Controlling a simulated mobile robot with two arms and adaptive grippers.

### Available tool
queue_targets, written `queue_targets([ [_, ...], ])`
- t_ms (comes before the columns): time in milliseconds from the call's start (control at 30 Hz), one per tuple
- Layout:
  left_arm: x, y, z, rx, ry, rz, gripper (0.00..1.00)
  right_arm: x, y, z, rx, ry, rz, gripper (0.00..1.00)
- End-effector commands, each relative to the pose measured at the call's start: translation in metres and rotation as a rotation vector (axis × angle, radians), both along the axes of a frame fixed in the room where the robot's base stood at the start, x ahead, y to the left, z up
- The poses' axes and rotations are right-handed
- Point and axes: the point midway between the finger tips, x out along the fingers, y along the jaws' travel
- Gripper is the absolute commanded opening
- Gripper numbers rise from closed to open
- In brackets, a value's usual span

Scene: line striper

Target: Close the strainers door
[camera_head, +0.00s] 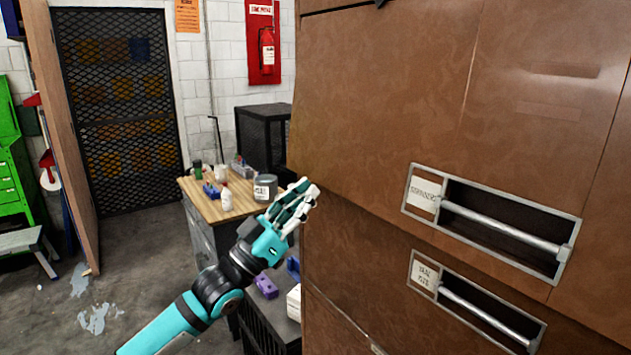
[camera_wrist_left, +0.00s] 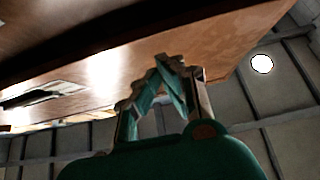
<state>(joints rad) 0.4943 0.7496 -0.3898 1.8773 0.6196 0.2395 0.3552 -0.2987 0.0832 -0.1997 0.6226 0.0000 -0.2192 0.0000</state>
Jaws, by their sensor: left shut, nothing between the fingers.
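The strainers door (camera_head: 390,110) is a large brown panel filling the right of the head view. Its label reads "STRAINERS" (camera_head: 424,195), beside a recessed metal bar handle (camera_head: 500,226). The door's lower edge stands out over the brown panel below, but how far it is open is unclear. My left gripper (camera_head: 308,188) is shut and empty at the door's lower left edge; I cannot tell whether it touches. In the left wrist view, the shut fingers (camera_wrist_left: 166,68) point up at a brown panel surface (camera_wrist_left: 120,75). My right gripper is out of view.
A second labelled handle (camera_head: 485,312) sits on the lower brown panel. Left of the cabinet, a wood-topped bench (camera_head: 205,190) holds bottles and a grey can (camera_head: 265,187). A dark low table (camera_head: 262,322) with small items stands close below my left arm. Open floor lies at left.

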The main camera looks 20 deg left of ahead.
Motion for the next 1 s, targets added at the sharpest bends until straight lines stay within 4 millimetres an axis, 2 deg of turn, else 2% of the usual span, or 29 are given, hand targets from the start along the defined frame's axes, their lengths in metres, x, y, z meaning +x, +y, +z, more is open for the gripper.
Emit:
queue_targets([
  [33, 0.006, -0.004, 0.003, -0.001, 0.000, -0.001, 0.00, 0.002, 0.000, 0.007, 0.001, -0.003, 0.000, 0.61],
  [200, 0.016, -0.012, -0.001, 0.001, -0.003, 0.000, 0.00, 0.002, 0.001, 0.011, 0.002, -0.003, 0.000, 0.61],
  [567, 0.018, -0.013, -0.004, 0.001, -0.003, 0.000, 0.00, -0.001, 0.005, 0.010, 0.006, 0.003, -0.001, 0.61],
  [667, 0.020, -0.015, -0.007, -0.006, -0.010, 0.001, 0.00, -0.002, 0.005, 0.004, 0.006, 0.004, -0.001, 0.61],
  [833, 0.033, -0.023, -0.014, -0.037, -0.051, 0.002, 0.00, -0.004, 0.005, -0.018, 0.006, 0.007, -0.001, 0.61],
  [1000, 0.040, -0.029, -0.012, -0.053, -0.075, 0.000, 0.00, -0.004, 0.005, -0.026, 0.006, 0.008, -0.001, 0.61],
])
